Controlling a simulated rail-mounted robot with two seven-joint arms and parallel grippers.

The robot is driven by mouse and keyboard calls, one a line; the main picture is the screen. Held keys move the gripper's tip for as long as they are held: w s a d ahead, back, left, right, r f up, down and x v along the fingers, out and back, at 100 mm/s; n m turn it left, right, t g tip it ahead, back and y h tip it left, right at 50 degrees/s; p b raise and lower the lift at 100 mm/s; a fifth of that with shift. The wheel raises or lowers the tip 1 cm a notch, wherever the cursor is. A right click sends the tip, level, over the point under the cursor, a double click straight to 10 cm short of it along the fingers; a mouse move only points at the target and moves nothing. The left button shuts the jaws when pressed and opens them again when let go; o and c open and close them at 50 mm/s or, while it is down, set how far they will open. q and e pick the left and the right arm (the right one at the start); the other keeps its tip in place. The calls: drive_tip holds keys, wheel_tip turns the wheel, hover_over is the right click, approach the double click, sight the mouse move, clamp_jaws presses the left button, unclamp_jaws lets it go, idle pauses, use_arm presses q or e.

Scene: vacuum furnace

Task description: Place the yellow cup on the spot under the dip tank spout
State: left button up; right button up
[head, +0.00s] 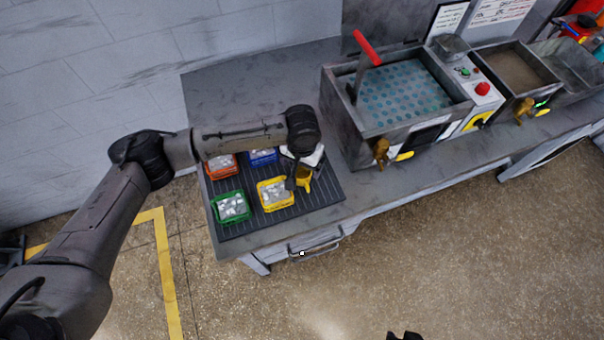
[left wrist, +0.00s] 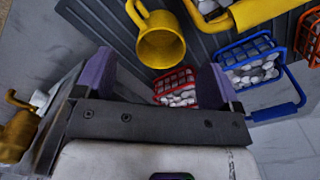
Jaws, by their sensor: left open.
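The yellow cup (head: 304,180) stands on the dark ribbed mat at its right side, partly hidden by my left gripper (head: 296,178). In the left wrist view the cup (left wrist: 162,46) shows its open rim and handle, a little beyond the purple fingers. My left gripper (left wrist: 155,78) is open, with nothing between its fingers. The dip tank (head: 338,112) stands on the bench to the right, holding blue-green dotted contents. Its brass spout (head: 381,151) with a yellow lever is on the front. A dark shape at the head view's bottom edge may be my right gripper.
The mat (head: 325,192) also bears green (head: 231,207), yellow (head: 274,194), red (head: 221,167) and blue (head: 262,157) baskets of pale pieces, close to the cup. A second tank (head: 515,68) with a brass tap (head: 524,109) stands farther right. Bare bench lies behind the mat.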

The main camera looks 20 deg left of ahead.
sight(302, 171)
use_arm(q)
drive_tip(key=f, duration=0.3)
drive_tip(key=shift+w+a+f, duration=0.1)
drive_tip(key=shift+w+f, duration=0.1)
drive_tip(key=shift+f, duration=0.2)
drive_tip(key=shift+f+b, duration=0.3)
drive_tip(key=shift+f, duration=0.45)
drive_tip(key=shift+c, duration=0.4)
drive_tip(key=c, duration=1)
drive_tip(key=shift+r, duration=0.15)
drive_tip(key=shift+c, duration=0.2)
